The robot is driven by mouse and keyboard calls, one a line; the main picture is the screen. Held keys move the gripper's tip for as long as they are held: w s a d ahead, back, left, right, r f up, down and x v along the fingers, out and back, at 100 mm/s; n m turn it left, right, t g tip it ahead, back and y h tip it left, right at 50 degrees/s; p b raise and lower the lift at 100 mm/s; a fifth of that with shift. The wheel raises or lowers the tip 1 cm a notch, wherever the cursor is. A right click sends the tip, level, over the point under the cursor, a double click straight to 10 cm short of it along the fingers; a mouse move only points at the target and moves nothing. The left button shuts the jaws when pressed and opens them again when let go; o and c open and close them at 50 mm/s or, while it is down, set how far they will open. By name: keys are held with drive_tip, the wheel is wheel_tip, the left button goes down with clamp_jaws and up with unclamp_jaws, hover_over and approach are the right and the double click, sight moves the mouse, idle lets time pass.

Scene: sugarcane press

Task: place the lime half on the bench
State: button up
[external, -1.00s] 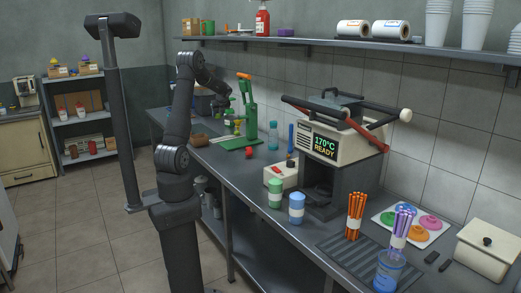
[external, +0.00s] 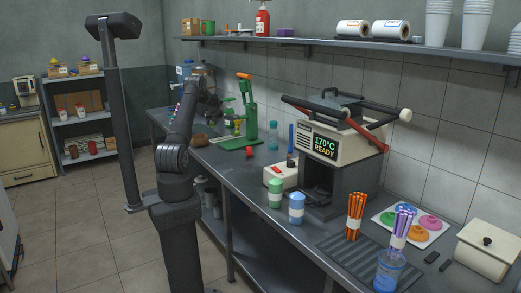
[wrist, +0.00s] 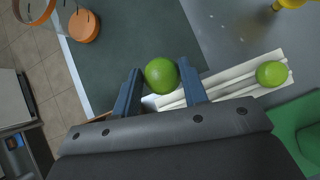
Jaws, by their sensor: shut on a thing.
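The lime half (wrist: 162,75) shows as a round green shape between the fingertips of my gripper (wrist: 160,88) in the wrist view. My gripper is shut on it. A second green lime piece (wrist: 271,73) lies to the right on white strips. The bench (wrist: 230,25) is the grey surface at the upper right, beside a dark green board (wrist: 130,45) below my gripper. In the external view the bench (external: 235,180) runs along the wall; my arm hides the lime half there, and my gripper is not clear.
A green hand press (external: 250,110) stands on the bench; its green base (wrist: 300,125) shows at the right of the wrist view. An orange round thing (wrist: 84,25) lies at upper left, and a yellow thing (wrist: 290,3) at upper right.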

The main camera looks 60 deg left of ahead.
wheel_tip(320, 180, down, 9)
drive_tip(key=shift+r, duration=0.15)
idle(0.4)
drive_tip(key=o, duration=1)
drive_tip(key=shift+o, duration=0.2)
drive_tip(key=shift+v, duration=3.85)
